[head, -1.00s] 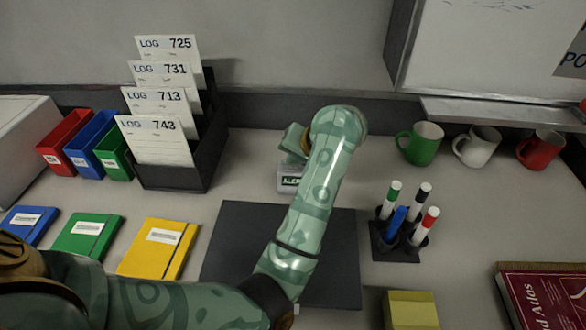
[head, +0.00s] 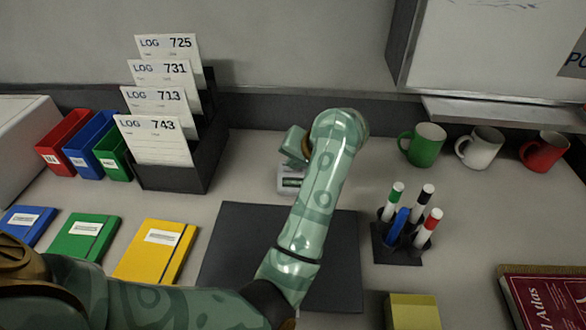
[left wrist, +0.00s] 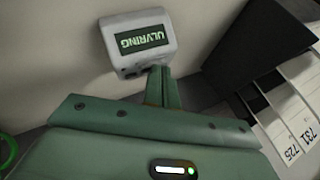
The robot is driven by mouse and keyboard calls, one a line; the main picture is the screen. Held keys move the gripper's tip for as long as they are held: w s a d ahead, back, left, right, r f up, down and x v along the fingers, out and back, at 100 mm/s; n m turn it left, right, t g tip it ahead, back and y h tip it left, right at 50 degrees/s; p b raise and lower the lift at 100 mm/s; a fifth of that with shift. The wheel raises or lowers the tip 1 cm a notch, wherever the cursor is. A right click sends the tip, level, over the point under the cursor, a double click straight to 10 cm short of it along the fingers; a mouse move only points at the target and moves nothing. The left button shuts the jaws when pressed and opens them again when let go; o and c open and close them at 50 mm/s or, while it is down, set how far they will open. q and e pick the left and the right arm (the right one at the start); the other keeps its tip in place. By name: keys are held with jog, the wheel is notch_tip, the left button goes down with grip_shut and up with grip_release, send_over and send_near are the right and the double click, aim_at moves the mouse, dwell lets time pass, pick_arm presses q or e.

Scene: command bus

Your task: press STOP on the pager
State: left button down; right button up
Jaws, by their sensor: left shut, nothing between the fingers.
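The pager (head: 290,182) is a small pale grey box on the desk behind the dark mat, partly hidden by my left arm. In the left wrist view the pager (left wrist: 138,42) shows a dark green display with light letters. My left gripper (head: 296,148) is over the pager's back part, mostly behind my arm in the head view. In the left wrist view its shut, empty fingers (left wrist: 159,72) reach the pager's edge near its buttons; I cannot tell if they touch. The STOP button cannot be made out. My right gripper is not in view.
A black rack of log cards (head: 185,165) stands left of the pager. A marker holder (head: 396,245) and several mugs (head: 422,146) are to the right. The dark mat (head: 235,245) lies in front, with notebooks (head: 155,252) on its left.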

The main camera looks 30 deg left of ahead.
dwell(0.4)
pick_arm(q)
jog(key=shift+w+r, duration=0.1)
jog(key=shift+r, duration=0.6)
jog(key=shift+r, duration=0.15)
jog(key=shift+w+a+r+p, duration=0.15)
jog(key=shift+r+p, duration=0.15)
jog(key=shift+r, duration=0.5)
jog(key=shift+w+r+p, duration=0.1)
jog(key=shift+r+p, duration=0.2)
jog(key=shift+r, duration=0.45)
jog(key=shift+w+a+r+p, duration=0.15)
jog(key=shift+r+p, duration=0.15)
jog(key=shift+r, duration=0.5)
